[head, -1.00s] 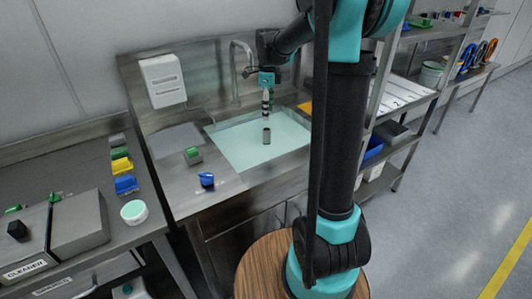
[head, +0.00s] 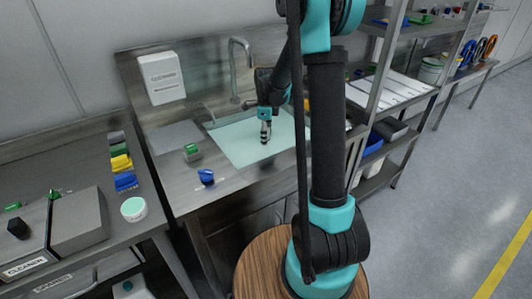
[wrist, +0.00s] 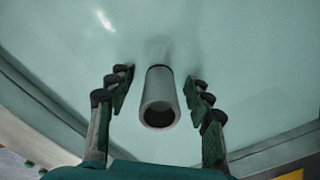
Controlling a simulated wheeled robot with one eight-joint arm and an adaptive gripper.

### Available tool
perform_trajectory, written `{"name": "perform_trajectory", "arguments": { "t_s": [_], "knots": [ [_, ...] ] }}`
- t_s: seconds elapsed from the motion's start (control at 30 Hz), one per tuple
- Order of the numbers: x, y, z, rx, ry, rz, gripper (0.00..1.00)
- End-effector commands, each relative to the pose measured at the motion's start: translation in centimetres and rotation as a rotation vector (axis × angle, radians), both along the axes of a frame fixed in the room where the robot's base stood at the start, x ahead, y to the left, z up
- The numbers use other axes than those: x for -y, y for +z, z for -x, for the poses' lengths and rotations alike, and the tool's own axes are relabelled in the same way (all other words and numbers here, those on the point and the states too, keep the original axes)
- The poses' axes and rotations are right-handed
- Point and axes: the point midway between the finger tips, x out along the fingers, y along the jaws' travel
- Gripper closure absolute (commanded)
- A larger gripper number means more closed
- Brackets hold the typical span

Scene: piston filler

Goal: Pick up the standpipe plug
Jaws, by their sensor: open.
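The standpipe plug (wrist: 159,88) is a grey hollow tube standing in the pale green sink basin (wrist: 250,60). In the wrist view its open end faces the camera, between the two fingers of my gripper (wrist: 160,86). The fingers are open, one on each side, with a visible gap between each and the tube. In the head view my gripper (head: 265,136) is low over the basin (head: 235,145), and I cannot make out the plug apart from the fingers there.
A tap (head: 236,70) rises behind the basin. A blue item (head: 206,177) and a green-topped block (head: 192,153) sit on the counter left of the basin. A white tub (head: 133,209) stands on the left bench. A shelf rack is to the right.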

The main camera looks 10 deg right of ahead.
Motion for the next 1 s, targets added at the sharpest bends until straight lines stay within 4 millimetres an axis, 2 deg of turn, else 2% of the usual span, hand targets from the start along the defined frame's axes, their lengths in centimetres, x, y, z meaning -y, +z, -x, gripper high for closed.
{"name": "perform_trajectory", "arguments": {
  "t_s": [0.1, 0.2, 0.5, 0.9, 1.0],
  "knots": [
    [-0.1, -1.8, 0.0, 0.0, 0.0, 0.0, 0.49],
    [-0.1, -2.8, 0.0, 0.0, 0.0, 0.0, 0.49],
    [-0.1, -3.2, 0.0, 0.0, 0.0, 0.0, 0.49],
    [-0.1, -3.1, 0.0, 0.0, 0.0, 0.0, 0.99],
    [-0.1, -3.1, 0.0, 0.0, 0.0, 0.0, 1.0]
  ]
}}
